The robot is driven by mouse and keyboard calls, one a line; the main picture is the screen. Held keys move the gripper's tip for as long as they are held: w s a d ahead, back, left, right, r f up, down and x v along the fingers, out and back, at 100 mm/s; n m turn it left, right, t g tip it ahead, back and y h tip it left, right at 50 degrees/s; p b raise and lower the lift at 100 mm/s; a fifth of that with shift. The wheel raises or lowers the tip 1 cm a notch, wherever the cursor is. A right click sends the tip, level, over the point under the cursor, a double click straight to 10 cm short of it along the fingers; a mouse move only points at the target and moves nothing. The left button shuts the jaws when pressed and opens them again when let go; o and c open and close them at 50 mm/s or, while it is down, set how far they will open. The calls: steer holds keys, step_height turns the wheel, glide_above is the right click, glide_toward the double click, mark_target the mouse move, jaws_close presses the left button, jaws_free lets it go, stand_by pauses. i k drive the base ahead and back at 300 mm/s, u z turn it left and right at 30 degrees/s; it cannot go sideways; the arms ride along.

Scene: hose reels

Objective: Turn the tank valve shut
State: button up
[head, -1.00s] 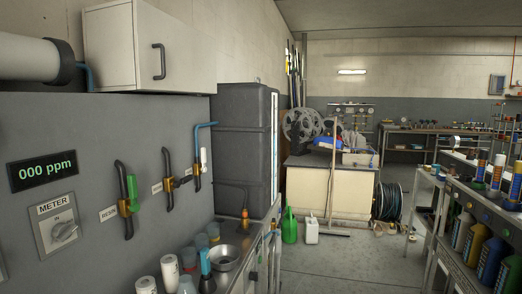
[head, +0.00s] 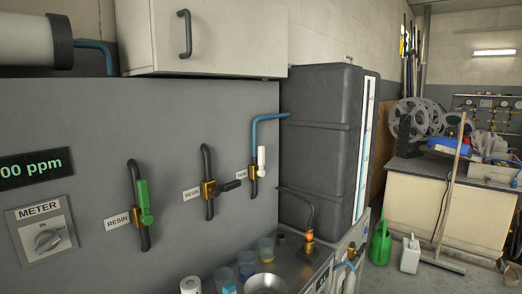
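The tank valve (head: 261,160) is on the grey wall panel, beside the dark tank (head: 320,150). It has a white lever that stands upright, along the pipe, and a brass body. The small label beside it seems to read TANK. A blue pipe (head: 270,119) runs from above this valve to the tank. To its left is a valve with a black lever (head: 231,186) pointing out sideways. Further left is the resin valve with a green lever (head: 144,200), upright along its pipe. My gripper is not in view.
A METER dial (head: 46,241) sits below a ppm display (head: 35,166) at left. A white cabinet (head: 230,35) overhangs the panel. A green watering can (head: 380,245) and a white jug (head: 410,254) stand on the floor.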

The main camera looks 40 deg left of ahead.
mark_target(261, 172)
steer(key=u, duration=0.6)
steer(key=i, duration=1.05)
steer(key=u, duration=0.75)
